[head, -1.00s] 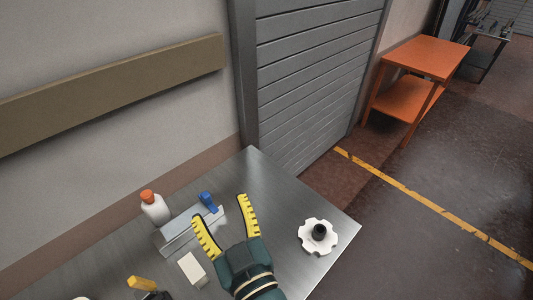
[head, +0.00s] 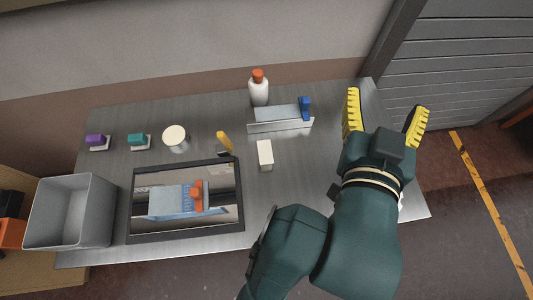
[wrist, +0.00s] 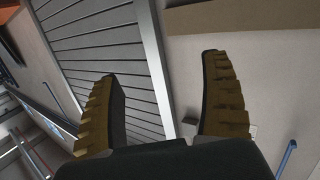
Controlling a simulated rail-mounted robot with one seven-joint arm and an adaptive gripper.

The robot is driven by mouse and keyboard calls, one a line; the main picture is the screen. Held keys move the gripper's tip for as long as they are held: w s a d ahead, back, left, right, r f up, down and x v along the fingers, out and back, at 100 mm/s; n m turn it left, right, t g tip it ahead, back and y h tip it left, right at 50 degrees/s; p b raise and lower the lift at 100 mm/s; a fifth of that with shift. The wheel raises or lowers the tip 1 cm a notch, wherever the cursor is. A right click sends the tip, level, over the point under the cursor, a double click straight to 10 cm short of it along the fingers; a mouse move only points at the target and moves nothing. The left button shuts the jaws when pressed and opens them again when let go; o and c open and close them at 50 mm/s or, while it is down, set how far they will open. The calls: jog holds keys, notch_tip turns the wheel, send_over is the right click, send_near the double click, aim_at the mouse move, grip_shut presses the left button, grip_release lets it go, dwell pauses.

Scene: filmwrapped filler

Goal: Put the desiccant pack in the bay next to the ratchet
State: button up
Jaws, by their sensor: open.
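My gripper (head: 385,112) is open and empty, raised over the right end of the metal table. In the wrist view its two yellow-ridged fingers (wrist: 162,105) are spread, facing the wall and shutter. A small white block (head: 265,154), which may be the desiccant pack, lies mid-table, left of and apart from my gripper. A dark-framed rectangular panel or tray (head: 243,205) is at the front. Inside its frame show a blue-and-grey shape and an orange-red part (head: 196,195); I cannot tell whether these are real contents. I cannot identify the ratchet or its bay for certain.
A grey bin (head: 60,230) stands at the left. A white bottle (head: 259,92), a metal bracket with a blue part (head: 281,125), a yellow-handled item (head: 225,141), a round white-topped item (head: 175,135), and purple (head: 95,140) and teal (head: 138,139) pieces stand around.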

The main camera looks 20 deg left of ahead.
jog(key=w+a+f+n+g, duration=0.1)
jog(key=w+f+g, duration=0.15)
jog(key=f, duration=0.45)
jog(key=w+a+f+g, duration=0.2)
jog(key=f+g, duration=0.2)
jog(key=f, duration=0.3)
jog(key=n+g+p, duration=0.3)
jog(key=n+g, duration=0.1)
jog(key=g, duration=0.6)
send_over(265, 154)
notch_tip(265, 154, down, 11)
notch_tip(265, 154, down, 10)
jog(key=b, duration=0.3)
jog(key=f+b, duration=0.1)
jog(key=f, duration=0.3)
jog(key=f+b, duration=0.1)
jog(key=f, duration=0.1)
jog(key=shift+w+a+b, duration=0.15)
jog(key=shift+w+b, duration=0.15)
jog(key=shift+r, duration=0.1)
jog(key=c, duration=1.3)
